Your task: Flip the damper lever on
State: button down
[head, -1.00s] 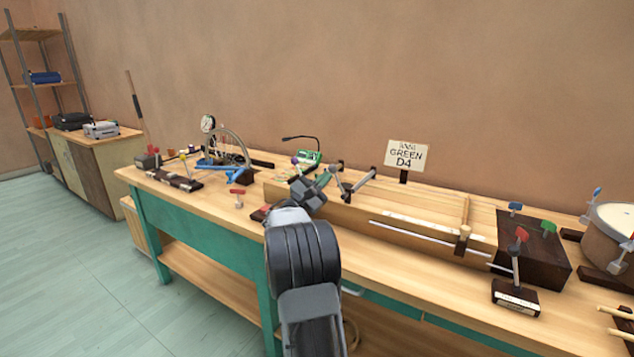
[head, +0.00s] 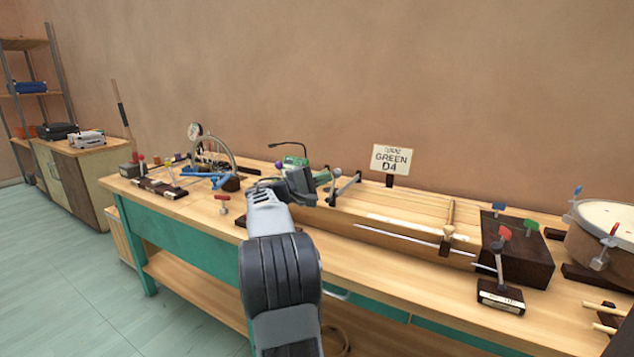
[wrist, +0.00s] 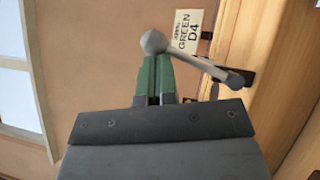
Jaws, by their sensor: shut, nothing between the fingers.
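A grey lever (wrist: 200,60) with a round knob stands at the fingertips of my gripper (wrist: 155,92) in the wrist view. Its knob is just beyond the green fingers, and the arm slopes to the right toward a dark mount. I cannot tell whether the fingers touch it. In the head view my gripper (head: 322,178) is shut and empty, above the left end of a long wooden box (head: 400,238) on the bench, close to grey rods (head: 346,187). No label naming the damper lever is legible.
A sign (head: 391,159) reading "GREEN D4" stands behind the box. On the right are a red-topped lever on a labelled base (head: 501,297), a dark block (head: 520,258) and a drum (head: 600,235). Blue-handled parts (head: 222,178) and a gauge lie left. The bench front (head: 400,292) is bare.

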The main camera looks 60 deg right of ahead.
jog(key=shift+s+m+y+b, duration=0.35)
jog(key=shift+s+m+y, duration=0.55)
jog(key=shift+m, duration=0.5)
jog(key=shift+t, duration=0.3)
jog(key=b+v, duration=0.2)
jog(key=v, duration=0.8)
jog(key=shift+f, duration=0.25)
jog(key=s+a+r+n+t+y+p, duration=0.2)
jog(key=a+t+y+p, duration=0.2)
jog(key=a+p, duration=0.6)
jog(key=s+a+r+n+t+y+p, duration=0.2)
jog(key=a+y+p, duration=0.4)
jog(key=a+p, duration=0.5)
jog(key=s+a+r+n+t+y+p, duration=0.2)
jog(key=a+r+t+y+p, duration=0.2)
jog(key=a+p, duration=0.7)
jog(key=a+t+y, duration=0.1)
jog(key=a+t, duration=0.1)
jog(key=a, duration=0.5)
jog(key=shift+t, duration=0.4)
